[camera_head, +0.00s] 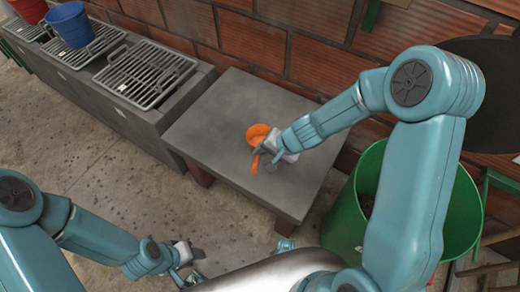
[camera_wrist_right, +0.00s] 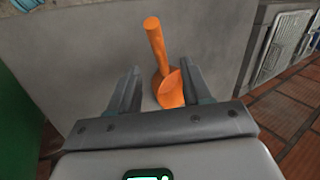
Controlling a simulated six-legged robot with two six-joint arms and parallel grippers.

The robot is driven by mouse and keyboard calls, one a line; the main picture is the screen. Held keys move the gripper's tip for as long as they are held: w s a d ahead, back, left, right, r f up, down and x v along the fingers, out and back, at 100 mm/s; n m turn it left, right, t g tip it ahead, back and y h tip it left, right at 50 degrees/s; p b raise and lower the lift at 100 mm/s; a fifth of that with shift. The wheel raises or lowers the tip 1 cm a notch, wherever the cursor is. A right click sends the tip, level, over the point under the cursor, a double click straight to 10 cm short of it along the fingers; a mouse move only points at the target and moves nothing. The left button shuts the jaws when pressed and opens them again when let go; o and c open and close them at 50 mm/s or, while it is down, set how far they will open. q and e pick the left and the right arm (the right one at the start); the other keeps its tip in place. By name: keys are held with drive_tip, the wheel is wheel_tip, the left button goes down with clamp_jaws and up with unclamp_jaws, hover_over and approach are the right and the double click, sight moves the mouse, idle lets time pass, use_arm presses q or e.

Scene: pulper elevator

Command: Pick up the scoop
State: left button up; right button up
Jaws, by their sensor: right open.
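An orange scoop (camera_head: 260,133) lies on the grey table (camera_head: 215,118), its bowl toward the wall and its handle toward the table's front edge. My right gripper (camera_head: 265,160) is at the scoop and covers part of it in the head view. In the right wrist view the scoop (camera_wrist_right: 170,90) shows beyond and between the two open fingers of my right gripper (camera_wrist_right: 155,85); I cannot tell whether a finger touches it. My left gripper (camera_head: 188,268) is low at the bottom left over the floor, away from the table; its jaws are too small to judge.
A green bin (camera_head: 345,218) stands at the table's right side, partly behind my right arm. A grey counter with metal grates (camera_head: 145,72) and a blue bucket (camera_head: 70,27) is at the left. A brick wall (camera_head: 310,45) runs behind. The rest of the tabletop is clear.

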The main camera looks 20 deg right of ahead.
sight(257, 161)
drive_tip(key=b+x, duration=0.4)
drive_tip(key=x, duration=0.5)
drive_tip(key=shift+a+f, duration=0.1)
drive_tip(key=shift+f, duration=0.1)
use_arm(q)
drive_tip(key=f, duration=0.5)
drive_tip(key=shift+s+a, duration=0.1)
drive_tip(key=shift+s, duration=0.2)
use_arm(e)
drive_tip(key=shift+r, duration=0.1)
clamp_jaws()
